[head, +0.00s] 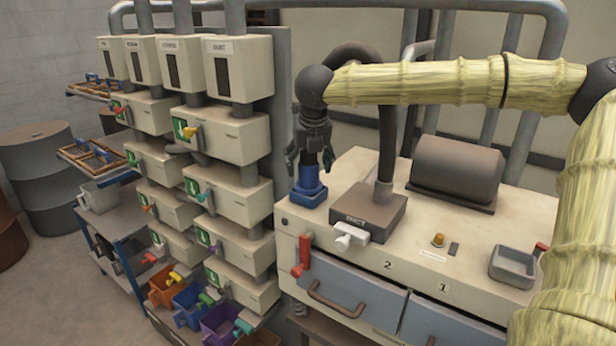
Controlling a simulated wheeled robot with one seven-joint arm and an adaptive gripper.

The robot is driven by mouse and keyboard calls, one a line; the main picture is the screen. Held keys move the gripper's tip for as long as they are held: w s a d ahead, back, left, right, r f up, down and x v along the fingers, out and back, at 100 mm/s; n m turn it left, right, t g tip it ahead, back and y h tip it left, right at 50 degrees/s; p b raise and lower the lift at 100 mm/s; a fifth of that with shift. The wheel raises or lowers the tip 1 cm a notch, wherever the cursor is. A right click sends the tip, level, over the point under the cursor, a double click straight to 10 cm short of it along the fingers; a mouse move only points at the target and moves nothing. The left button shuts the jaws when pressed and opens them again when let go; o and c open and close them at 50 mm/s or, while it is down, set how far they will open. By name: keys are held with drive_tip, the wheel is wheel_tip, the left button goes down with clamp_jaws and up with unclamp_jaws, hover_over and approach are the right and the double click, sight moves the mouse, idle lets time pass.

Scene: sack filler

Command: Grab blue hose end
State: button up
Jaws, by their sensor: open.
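The blue hose end (309,188) stands upright at the back left corner of the cream machine top. It has a wide square-looking blue foot, with a dark narrower part above it. My gripper (310,157) points down directly over it. Its fingers are open, one on each side of the upper part. I cannot tell whether either finger touches it. A dark hose (387,130) rises from the brown block on the machine and arches back behind my arm. Its link to the blue end is hidden.
The brown block (366,212) with a white handle (350,234) stands right of the blue end. A dark drum (456,170) and grey tray (514,266) are further right. A tall rack of cream boxes (240,70) stands close on the left. Coloured bins (222,322) sit below.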

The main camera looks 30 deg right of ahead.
drive_tip(key=shift+d+f, duration=0.1)
drive_tip(key=shift+f, duration=0.2)
drive_tip(key=shift+s, duration=0.15)
drive_tip(key=shift+r, duration=0.1)
drive_tip(key=c, duration=0.5)
clamp_jaws()
